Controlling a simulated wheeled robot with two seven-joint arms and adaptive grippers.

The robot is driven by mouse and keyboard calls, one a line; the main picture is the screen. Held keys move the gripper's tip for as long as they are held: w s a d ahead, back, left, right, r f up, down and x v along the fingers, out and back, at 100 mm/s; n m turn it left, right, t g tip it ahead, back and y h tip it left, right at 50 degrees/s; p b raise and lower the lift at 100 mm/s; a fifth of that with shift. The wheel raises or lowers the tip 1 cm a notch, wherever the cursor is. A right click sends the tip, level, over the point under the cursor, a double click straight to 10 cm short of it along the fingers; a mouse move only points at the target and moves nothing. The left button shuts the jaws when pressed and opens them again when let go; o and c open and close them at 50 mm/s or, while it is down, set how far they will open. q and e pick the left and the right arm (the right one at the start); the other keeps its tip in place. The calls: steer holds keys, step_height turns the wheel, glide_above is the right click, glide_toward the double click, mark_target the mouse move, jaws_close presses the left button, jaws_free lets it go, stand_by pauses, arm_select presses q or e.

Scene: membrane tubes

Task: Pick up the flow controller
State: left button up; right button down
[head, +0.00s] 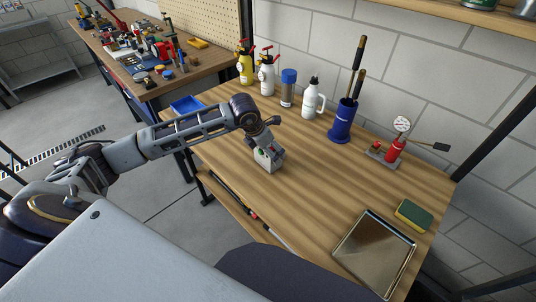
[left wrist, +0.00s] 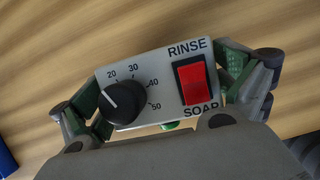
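The flow controller (head: 268,160) is a small grey box at the middle of the wooden workbench. In the left wrist view the box (left wrist: 170,75) shows a black dial marked 20 to 50 and a red rocker switch between the words RINSE and SOAP. My left gripper (head: 266,150) reaches down over it from the left. In the left wrist view the green-lined fingers of the gripper (left wrist: 168,100) lie against both sides of the box, shut on it. Whether its underside touches the bench is hidden. My right gripper is not in view.
Behind stand a yellow and a white sprayer (head: 267,76), a blue-capped jar (head: 288,90), a white bottle (head: 312,100) and a blue holder (head: 342,122). A red gauge device (head: 394,150), sponge (head: 413,215) and metal tray (head: 374,252) lie right. The bench between is clear.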

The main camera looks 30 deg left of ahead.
arm_select(q)
steer(key=c, duration=0.9)
steer(key=shift+r, duration=0.75)
step_height(320, 180, up, 7)
steer(key=shift+f, duration=0.1)
steer(key=shift+r, duration=0.85)
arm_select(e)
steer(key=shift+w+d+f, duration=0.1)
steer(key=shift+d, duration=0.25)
